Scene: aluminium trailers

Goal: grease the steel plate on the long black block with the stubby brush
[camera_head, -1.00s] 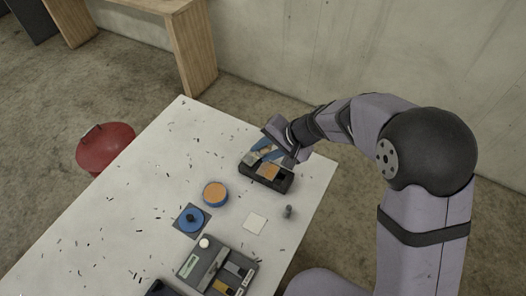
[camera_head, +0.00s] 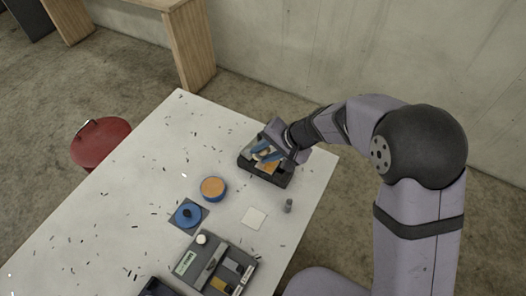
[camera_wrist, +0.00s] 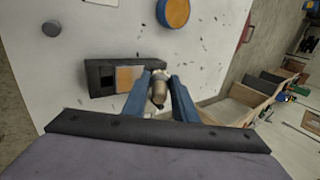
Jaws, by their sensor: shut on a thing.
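The long black block (camera_head: 270,178) lies near the table's far right edge; it also shows in the wrist view (camera_wrist: 98,88). An orange-tan rectangle, seemingly the steel plate with a coating (camera_wrist: 126,78), is on its top beside a dark square recess. My gripper (camera_head: 268,152) is over the block. In the wrist view its blue fingers are shut on the stubby brush (camera_wrist: 158,92), which has a brownish-grey rounded body. The brush's tip is hidden, so I cannot tell whether it touches the plate. A blue round pot with orange content (camera_head: 213,187) stands left of the block.
A blue lid with a dark knob (camera_head: 187,214) lies on a dark square. A white square (camera_head: 254,217), a small grey cylinder (camera_head: 288,206) and a grey device (camera_head: 215,262) are nearer. Dark flecks litter the table (camera_head: 120,215). A red container (camera_head: 100,145) stands beyond its left edge.

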